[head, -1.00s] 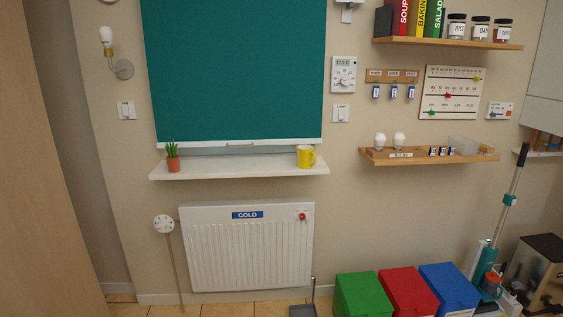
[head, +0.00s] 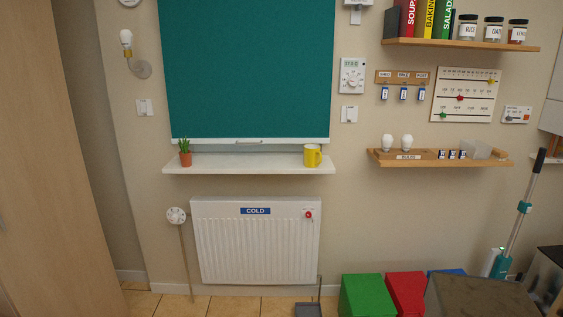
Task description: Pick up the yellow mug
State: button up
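The yellow mug (head: 312,155) stands upright near the right end of a white wall shelf (head: 240,165), under a teal blind. Its handle points to the right. Nothing touches it. My gripper is not in view.
A small potted plant (head: 185,153) stands at the shelf's left end. A white radiator (head: 256,243) marked COLD is below. Green (head: 366,296) and red (head: 405,293) boxes stand on the floor at the lower right. A dark grey-brown flat surface (head: 482,298) fills the bottom right corner. A wooden shelf (head: 440,161) with bulbs is to the right.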

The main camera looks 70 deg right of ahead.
aim_at(312, 157)
jog(key=u, duration=0.65)
jog(key=k, duration=1.35)
jog(key=z, duration=1.25)
